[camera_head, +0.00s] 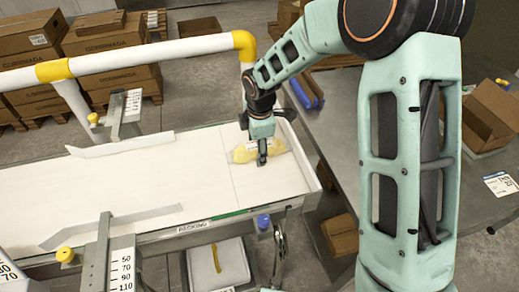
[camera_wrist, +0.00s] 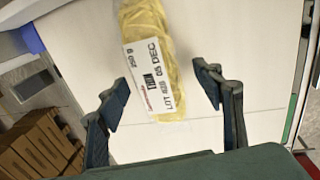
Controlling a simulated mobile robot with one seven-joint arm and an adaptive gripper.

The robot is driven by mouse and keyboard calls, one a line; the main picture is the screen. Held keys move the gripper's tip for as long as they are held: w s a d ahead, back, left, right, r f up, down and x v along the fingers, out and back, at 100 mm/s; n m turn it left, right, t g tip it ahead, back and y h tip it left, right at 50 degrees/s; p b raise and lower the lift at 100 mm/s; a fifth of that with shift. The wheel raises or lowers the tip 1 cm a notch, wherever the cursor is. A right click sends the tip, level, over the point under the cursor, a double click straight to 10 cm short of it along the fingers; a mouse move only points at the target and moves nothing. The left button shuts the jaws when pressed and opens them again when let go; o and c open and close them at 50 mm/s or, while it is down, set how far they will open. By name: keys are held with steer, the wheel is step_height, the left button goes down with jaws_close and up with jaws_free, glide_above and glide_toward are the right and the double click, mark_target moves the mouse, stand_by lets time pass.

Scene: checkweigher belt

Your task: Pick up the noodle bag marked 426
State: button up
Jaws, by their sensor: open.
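The noodle bag (camera_wrist: 148,22) is a yellow bag with a white label. In the wrist view the label shows "250 g", "05 DEC" and a small lot number that looks like 426. In the head view the bag (camera_head: 275,147) lies flat on the white belt near its right end. My gripper (camera_head: 262,158) points down over the bag and hides part of it. In the wrist view my open gripper (camera_wrist: 161,95) has one finger on each side of the bag's near end, with gaps to both sides. Whether the fingertips touch the belt cannot be told.
The white belt (camera_head: 105,190) is bare to the left, with slanted guide rails (camera_head: 122,145) on it. A white and yellow pipe rail (camera_head: 150,54) runs behind. A grey table (camera_head: 345,110) stands at right with an open carton (camera_head: 488,118). A bin (camera_head: 205,272) stands below the belt.

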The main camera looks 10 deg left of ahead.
steer(key=shift+w+f, duration=0.1)
steer(key=shift+f, duration=0.15)
steer(key=shift+c, duration=0.5)
steer(key=c, duration=1.4)
steer(key=shift+o, duration=0.2)
steer(key=shift+r, duration=0.15)
